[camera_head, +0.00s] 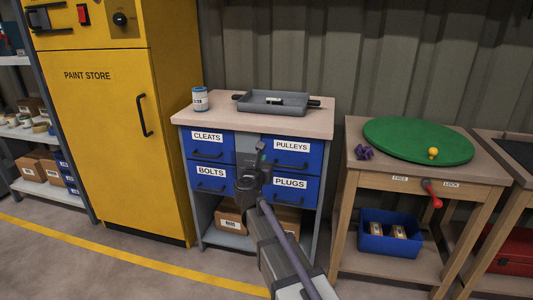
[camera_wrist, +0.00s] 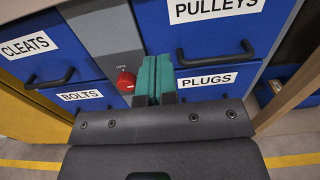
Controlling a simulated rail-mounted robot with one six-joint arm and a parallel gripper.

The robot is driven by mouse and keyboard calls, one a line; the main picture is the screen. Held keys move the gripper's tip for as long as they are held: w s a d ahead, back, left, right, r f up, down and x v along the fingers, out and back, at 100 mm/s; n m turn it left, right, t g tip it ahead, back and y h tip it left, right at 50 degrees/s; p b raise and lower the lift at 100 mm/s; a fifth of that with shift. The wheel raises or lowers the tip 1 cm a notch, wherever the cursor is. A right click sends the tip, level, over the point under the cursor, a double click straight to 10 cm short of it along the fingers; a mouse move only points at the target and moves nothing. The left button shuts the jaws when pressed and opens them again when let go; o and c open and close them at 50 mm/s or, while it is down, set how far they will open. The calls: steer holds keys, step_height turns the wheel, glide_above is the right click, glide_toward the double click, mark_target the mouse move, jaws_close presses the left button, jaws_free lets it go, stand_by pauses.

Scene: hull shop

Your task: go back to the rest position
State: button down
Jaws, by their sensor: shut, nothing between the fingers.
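My gripper (camera_head: 262,147) is in front of the drawer cabinet (camera_head: 329,190), between the left and right drawer columns. In the wrist view its green fingers (camera_wrist: 154,78) are together and hold nothing. A red round lock knob (camera_wrist: 126,82) sits on the grey centre panel just left of the fingertips. The blue drawers marked CLEATS (camera_head: 208,145), BOLTS (camera_head: 206,178), PULLEYS (camera_head: 290,153) and PLUGS (camera_head: 290,185) look closed. My arm hides part of the cabinet's middle and lower shelf.
A grey tray (camera_head: 246,105) and a can (camera_head: 200,99) stand on the cabinet top. To the right, a wooden table bears a green disc (camera_head: 400,135), a yellow ball (camera_head: 433,152) and a purple piece (camera_head: 363,152); its red-handled lever (camera_head: 433,193) sticks out. A yellow paint store (camera_head: 98,140) stands left.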

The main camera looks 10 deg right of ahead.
steer(key=s+a+n+t+y, duration=0.2)
steer(key=s+a+n+y, duration=0.2)
steer(key=a+n+y, duration=1)
steer(key=s+a+f+n+g+y, duration=0.25)
steer(key=s+f+n+g, duration=0.5)
steer(key=n, duration=1.05)
steer(key=s+d+f+n+g+h+p, duration=0.1)
steer(key=s+d+f+n+g+h, duration=0.15)
steer(key=s+n, duration=0.2)
steer(key=s+d+f+n+g+h, duration=0.1)
steer(key=s+d+f+n+g, duration=0.1)
steer(key=s+f+n+g, duration=0.3)
steer(key=s+d+r+g+h+p, duration=0.25)
steer(key=s+d+h, duration=0.25)
steer(key=s+d, duration=0.6)
step_height(320, 180, up, 36)
steer(key=a+p, duration=0.1)
steer(key=p, duration=3.6)
steer(key=shift+w+a, duration=0.15)
steer(key=shift+w, duration=0.15)
steer(key=shift+f, duration=0.1)
